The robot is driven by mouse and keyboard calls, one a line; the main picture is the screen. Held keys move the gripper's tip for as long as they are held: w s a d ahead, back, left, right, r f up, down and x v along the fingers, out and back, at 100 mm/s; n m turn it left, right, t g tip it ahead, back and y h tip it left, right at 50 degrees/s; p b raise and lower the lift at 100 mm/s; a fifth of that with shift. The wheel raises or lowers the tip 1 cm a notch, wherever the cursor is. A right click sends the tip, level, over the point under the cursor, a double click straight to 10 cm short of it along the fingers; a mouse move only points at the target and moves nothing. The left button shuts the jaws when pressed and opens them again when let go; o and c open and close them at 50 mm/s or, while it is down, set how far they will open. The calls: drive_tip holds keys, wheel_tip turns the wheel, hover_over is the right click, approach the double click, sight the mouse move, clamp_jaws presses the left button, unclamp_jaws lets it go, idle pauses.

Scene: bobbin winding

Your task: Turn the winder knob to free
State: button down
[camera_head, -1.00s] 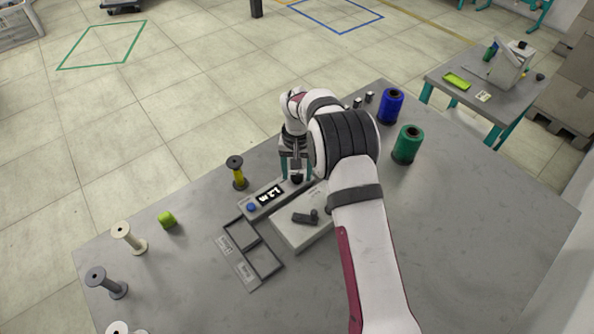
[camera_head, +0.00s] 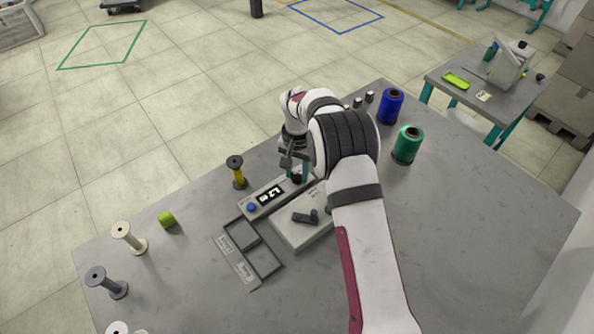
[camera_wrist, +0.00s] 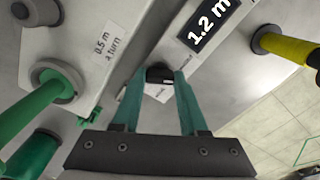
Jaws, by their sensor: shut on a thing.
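The winder (camera_head: 303,228) is a light grey box on the table, with a display panel (camera_head: 269,194) that reads 1.2 m, also legible in the wrist view (camera_wrist: 208,25). The small black winder knob (camera_head: 297,178) sits at the far end of the panel. In the wrist view the knob (camera_wrist: 160,74) is between the teal fingertips of my gripper (camera_wrist: 161,79), which is shut on it. A small white label lies just below the knob, partly hidden and too small to read. My arm hides part of the winder's right side in the head view.
A yellow bobbin (camera_head: 237,172) stands left of the panel. Blue (camera_head: 390,106) and green (camera_head: 407,145) thread spools stand at the back right. A two-part tray (camera_head: 268,262) lies in front. Pale and grey bobbins stand front left. The table's right side is clear.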

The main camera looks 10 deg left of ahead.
sight(298, 174)
drive_tip(key=m, duration=0.5)
drive_tip(key=shift+m, duration=0.3)
idle(0.4)
drive_tip(key=shift+c, duration=2.2)
unclamp_jaws()
drive_tip(key=shift+r, duration=0.1)
wheel_tip(298, 174, up, 16)
